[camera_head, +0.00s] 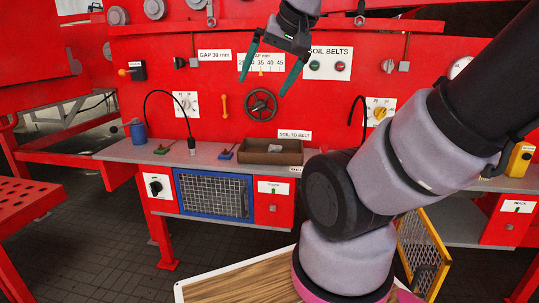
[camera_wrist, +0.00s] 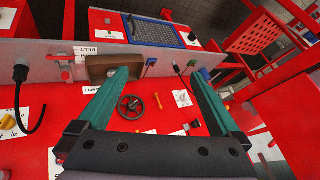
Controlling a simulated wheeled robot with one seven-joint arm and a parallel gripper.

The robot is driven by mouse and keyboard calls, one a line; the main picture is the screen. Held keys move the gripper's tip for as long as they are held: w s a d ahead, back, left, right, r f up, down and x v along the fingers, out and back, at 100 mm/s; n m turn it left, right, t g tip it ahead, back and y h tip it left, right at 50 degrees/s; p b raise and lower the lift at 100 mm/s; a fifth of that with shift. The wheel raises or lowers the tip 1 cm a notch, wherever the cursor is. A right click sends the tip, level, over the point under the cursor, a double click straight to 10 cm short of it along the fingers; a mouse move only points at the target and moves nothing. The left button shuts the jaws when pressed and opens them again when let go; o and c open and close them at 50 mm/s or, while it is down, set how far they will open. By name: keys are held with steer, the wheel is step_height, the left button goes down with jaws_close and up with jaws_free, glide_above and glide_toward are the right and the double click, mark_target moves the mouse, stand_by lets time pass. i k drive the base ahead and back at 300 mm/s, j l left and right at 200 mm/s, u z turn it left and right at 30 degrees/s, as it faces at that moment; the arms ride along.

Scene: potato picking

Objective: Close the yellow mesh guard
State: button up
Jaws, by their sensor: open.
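The yellow mesh guard (camera_head: 422,254) shows in the head view at the lower right, standing swung out from the red machine, partly hidden behind my arm. Its frame is yellow with a dark mesh. My gripper (camera_head: 285,77) is open and empty, high in front of the red panel, above the black handwheel and far from the guard. In the wrist view my gripper (camera_wrist: 168,82) shows two green fingers spread wide with nothing between them. The yellow guard is not visible in the wrist view.
A blue-framed mesh panel (camera_head: 214,196) is under the grey shelf (camera_head: 120,152). A brown tray (camera_head: 270,151), a blue cup (camera_head: 138,132) and a black handwheel (camera_head: 261,104) are nearby. A wooden-topped surface (camera_head: 235,287) is at the front. My arm blocks the right middle.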

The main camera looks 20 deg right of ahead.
mark_target(446, 264)
steer(key=z, duration=1.95)
steer(key=k+l+z, duration=0.3)
steer(key=l, duration=0.25)
